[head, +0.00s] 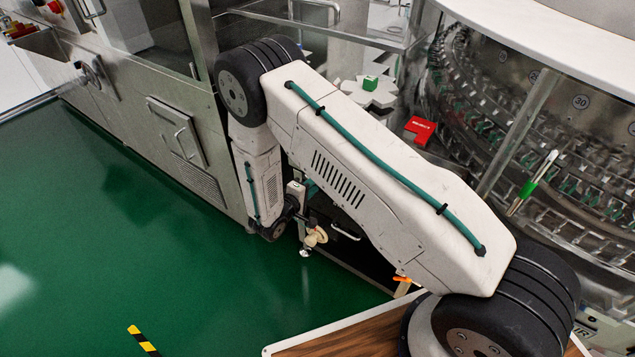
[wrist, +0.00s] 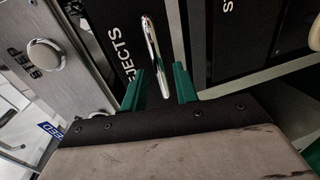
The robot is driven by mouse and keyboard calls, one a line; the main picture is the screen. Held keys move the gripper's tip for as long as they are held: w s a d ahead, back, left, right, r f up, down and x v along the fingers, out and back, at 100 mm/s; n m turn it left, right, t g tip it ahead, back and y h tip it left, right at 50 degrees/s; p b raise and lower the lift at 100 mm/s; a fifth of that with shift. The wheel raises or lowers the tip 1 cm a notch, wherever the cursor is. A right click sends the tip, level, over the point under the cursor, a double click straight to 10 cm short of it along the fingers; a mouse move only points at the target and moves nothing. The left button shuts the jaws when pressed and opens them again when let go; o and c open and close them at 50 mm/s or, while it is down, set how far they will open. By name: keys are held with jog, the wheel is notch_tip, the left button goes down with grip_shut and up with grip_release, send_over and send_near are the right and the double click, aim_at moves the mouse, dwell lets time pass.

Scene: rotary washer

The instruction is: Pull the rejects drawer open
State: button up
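The rejects drawer (wrist: 108,22) shows in the wrist view as a dark front with white "REJECTS" lettering. Its bright metal bar handle (wrist: 151,42) runs from the top middle down toward my gripper. My gripper (wrist: 158,68) is open, with one green finger on each side of the handle's near end. I cannot tell whether either finger touches the handle. The drawer front looks flush, but its edges are partly hidden by my gripper. In the head view my arm covers most of this area, and I cannot make out the fingertips clearly.
Another dark front (wrist: 237,40) lies to the right. In the head view, the green floor (head: 200,270) is open, and a wood-topped surface (head: 345,340) is at the bottom.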

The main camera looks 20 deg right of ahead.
jog(key=shift+x, duration=1.55)
grip_shut()
jog(key=shift+s, duration=0.1)
